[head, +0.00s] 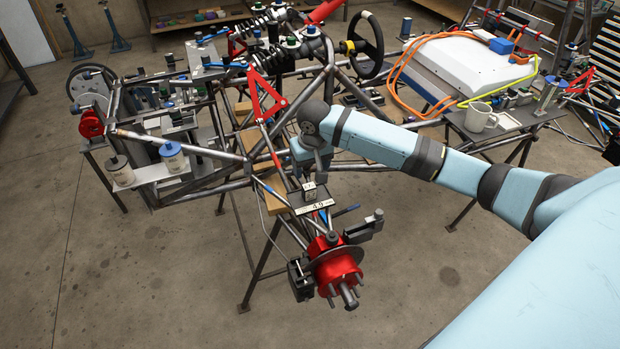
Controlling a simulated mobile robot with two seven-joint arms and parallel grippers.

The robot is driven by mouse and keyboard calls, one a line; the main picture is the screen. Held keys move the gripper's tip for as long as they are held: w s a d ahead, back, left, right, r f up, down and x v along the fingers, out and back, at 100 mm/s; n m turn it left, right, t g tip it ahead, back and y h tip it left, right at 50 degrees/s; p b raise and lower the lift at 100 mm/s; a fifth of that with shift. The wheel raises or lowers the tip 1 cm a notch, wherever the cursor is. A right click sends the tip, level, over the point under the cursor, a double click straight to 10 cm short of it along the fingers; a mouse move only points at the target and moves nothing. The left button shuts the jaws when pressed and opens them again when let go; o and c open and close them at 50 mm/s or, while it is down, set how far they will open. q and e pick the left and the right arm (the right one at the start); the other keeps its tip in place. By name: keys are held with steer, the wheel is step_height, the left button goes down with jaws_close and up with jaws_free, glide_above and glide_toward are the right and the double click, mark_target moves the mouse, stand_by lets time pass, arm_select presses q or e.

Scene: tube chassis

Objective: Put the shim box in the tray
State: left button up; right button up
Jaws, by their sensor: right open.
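My right arm reaches in from the right, and its gripper (318,168) points down over the front suspension of the chassis. It is open, just above a small box with a white label (309,189), which I take to be the shim box. Whether the fingers touch or flank it is too small to tell. The box is on a dark flat surface that carries another white marked strip (315,207). My left gripper is out of view.
A red brake hub (336,266) sticks out in front of the box. Frame tubes, a red wishbone (264,97) and a steering wheel (364,46) crowd the space behind. The floor in front is clear.

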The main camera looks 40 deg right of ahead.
steer(key=s+a+f+n+t+y, duration=0.45)
steer(key=s+a+f, duration=0.65)
steer(key=a+f, duration=0.35)
steer(key=s+a+t, duration=0.1)
steer(key=s+t, duration=0.1)
steer(key=s, duration=0.5)
steer(key=s+a+f+n+t, duration=0.1)
steer(key=s+a+t, duration=0.1)
steer(key=s, duration=0.6)
steer(key=shift+f+t+h, duration=0.25)
steer(key=shift+t+h, duration=0.1)
steer(key=shift+t, duration=0.2)
steer(key=shift+n, duration=0.25)
